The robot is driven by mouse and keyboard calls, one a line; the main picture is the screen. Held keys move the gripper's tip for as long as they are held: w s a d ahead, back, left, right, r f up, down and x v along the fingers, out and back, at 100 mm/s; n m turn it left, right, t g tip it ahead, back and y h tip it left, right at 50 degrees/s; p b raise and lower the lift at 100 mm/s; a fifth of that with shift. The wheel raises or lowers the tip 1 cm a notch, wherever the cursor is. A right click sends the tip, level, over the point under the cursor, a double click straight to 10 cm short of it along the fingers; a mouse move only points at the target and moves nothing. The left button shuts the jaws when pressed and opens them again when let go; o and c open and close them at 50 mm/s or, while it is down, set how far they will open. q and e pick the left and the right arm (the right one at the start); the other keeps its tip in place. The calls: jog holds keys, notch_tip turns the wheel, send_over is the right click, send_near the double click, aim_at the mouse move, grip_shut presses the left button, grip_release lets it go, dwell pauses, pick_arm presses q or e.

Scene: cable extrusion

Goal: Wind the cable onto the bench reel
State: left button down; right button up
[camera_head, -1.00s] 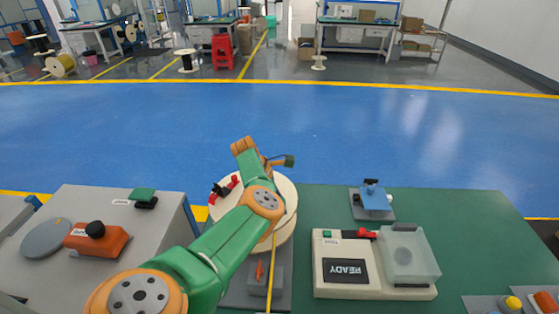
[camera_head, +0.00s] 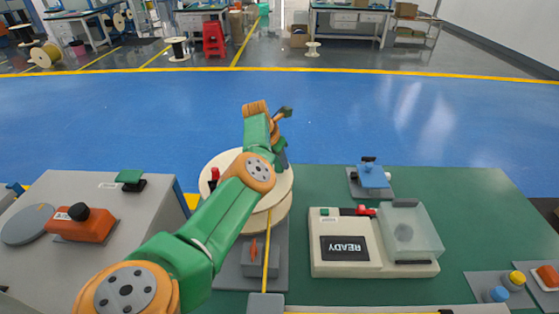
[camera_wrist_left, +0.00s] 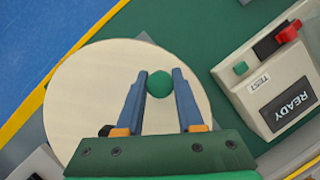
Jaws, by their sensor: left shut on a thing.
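The bench reel (camera_head: 283,207) is a pale cream disc, partly hidden behind my left arm. In the left wrist view its face (camera_wrist_left: 90,100) fills the middle left. My left gripper (camera_wrist_left: 160,80) has its two blue-grey fingers either side of a round green knob (camera_wrist_left: 159,85) above the reel face, and is shut on it. In the head view the fingers are mostly hidden by the arm. The yellow cable (camera_head: 267,250) runs from the reel toward the near edge, past an orange pointed piece (camera_head: 253,249) on a grey block. A red part (camera_head: 214,175) shows at the reel's left.
A cream box marked READY (camera_head: 345,270) with a clear cover (camera_head: 412,232) stands right of the reel. A blue fixture (camera_head: 372,177) stands behind it. An orange block with a black knob (camera_head: 82,226) is on the grey bench at left. Green bench top at right is partly clear.

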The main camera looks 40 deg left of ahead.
pick_arm(q)
jog(key=shift+w+a+n+y+b, duration=0.35)
jog(key=shift+a+n+b, duration=0.35)
jog(key=shift+n+b, duration=0.4)
pick_arm(e)
jog(key=shift+f, duration=1.6)
pick_arm(q)
jog(key=c, duration=0.5)
grip_release()
jog(key=shift+c, duration=0.2)
jog(key=shift+r, duration=0.1)
jog(key=shift+r, duration=0.3)
jog(key=shift+p+v, duration=0.75)
jog(key=shift+v, duration=0.05)
jog(key=shift+b+v, duration=0.5)
jog(key=shift+v, duration=1.85)
pick_arm(e)
jog(key=shift+r, duration=0.35)
